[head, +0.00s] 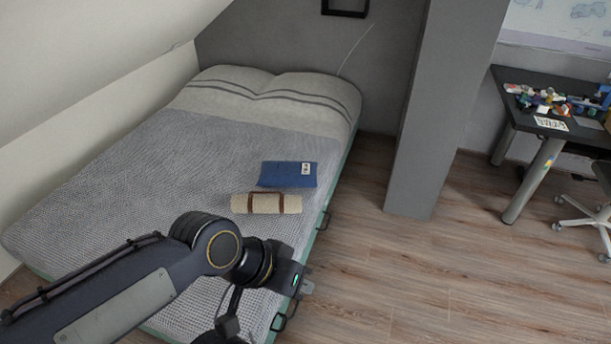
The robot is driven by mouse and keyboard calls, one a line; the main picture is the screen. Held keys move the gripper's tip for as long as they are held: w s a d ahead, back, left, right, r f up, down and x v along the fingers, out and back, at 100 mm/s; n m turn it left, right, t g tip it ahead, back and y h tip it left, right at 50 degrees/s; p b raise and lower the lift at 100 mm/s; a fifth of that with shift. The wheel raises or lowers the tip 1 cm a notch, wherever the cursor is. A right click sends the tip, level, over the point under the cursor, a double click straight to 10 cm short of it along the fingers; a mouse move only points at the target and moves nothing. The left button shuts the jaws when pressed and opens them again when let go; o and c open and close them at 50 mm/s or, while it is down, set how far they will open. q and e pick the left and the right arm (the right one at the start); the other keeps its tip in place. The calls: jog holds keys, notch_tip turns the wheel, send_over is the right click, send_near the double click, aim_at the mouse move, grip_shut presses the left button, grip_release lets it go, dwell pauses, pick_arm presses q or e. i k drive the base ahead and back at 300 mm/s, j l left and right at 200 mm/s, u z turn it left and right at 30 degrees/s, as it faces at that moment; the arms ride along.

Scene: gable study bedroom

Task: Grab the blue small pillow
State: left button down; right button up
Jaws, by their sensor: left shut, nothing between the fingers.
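The blue small pillow (288,174) lies flat on the grey bedspread near the right edge of the bed, with a small white label at its upper right corner. My left gripper (306,287) is at the right edge of the bed, nearer to me than the pillow and apart from it. It is shut and empty. My left arm comes in from the lower left across the near part of the bed. My right gripper does not show.
A rolled beige blanket (266,203) with brown straps lies just in front of the pillow. The bed (130,185) stands against the left wall. A grey pillar (433,110) and a cluttered desk (512,96) stand to the right. The wooden floor between is clear.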

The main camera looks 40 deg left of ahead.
aim_at(293, 174)
jog(key=i+l+u, duration=0.2)
jog(key=i+l, duration=0.6)
jog(key=i, duration=0.15)
jog(key=i+u, duration=0.45)
jog(key=i, duration=0.15)
jog(key=i+l+u, duration=0.2)
jog(key=i+u, duration=0.2)
jog(key=i, duration=0.2)
jog(key=i+u, duration=0.15)
jog(key=u, duration=0.3)
jog(key=i+u, duration=0.2)
jog(key=u, duration=0.25)
jog(key=i+l+u, duration=0.15)
jog(key=u, duration=0.3)
jog(key=i+l+u, duration=0.15)
jog(key=u, duration=0.25)
jog(key=i+l+u, duration=0.1)
jog(key=u, duration=0.35)
jog(key=i+l+u, duration=0.2)
jog(key=u, duration=0.25)
jog(key=i+l+u, duration=0.25)
jog(key=u, duration=0.2)
